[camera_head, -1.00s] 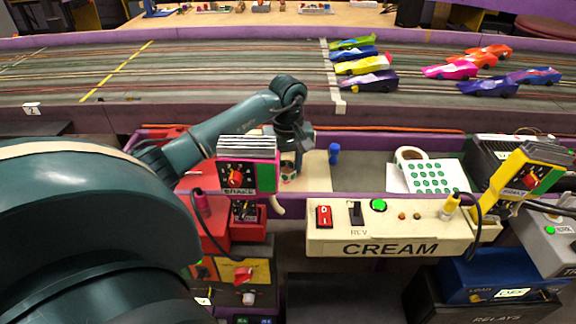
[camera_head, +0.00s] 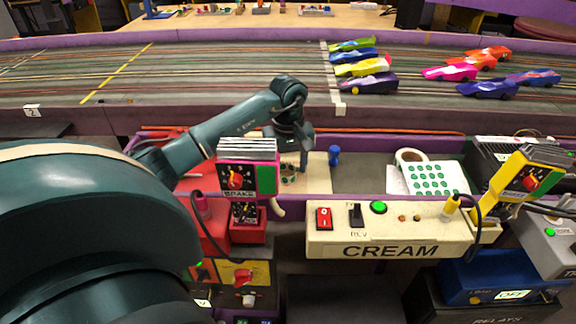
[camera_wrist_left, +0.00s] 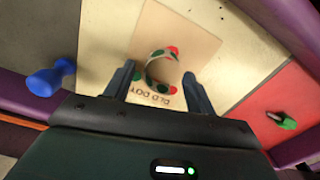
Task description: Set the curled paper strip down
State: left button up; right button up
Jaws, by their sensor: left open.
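My left gripper (camera_wrist_left: 159,84) is open, with one finger on each side of the strip's near part and visible gaps between. In the head view the strip (camera_head: 289,174) shows small behind the brake controller, below my left gripper (camera_head: 296,158), and its lower part is partly hidden. My right gripper is not in view.
A blue spool-shaped piece (camera_head: 334,156) stands to the right. A tape roll (camera_head: 410,156) and a green-dotted sheet (camera_head: 432,178) lie farther right. The brake controller (camera_head: 247,178) and cream control box (camera_head: 395,228) stand in front. The slot track with toy cars lies behind.

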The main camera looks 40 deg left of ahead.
aim_at(288, 169)
pick_arm(q)
notch_tip(288, 169, up, 12)
jog(key=p, duration=0.2)
jog(key=shift+f, duration=0.2)
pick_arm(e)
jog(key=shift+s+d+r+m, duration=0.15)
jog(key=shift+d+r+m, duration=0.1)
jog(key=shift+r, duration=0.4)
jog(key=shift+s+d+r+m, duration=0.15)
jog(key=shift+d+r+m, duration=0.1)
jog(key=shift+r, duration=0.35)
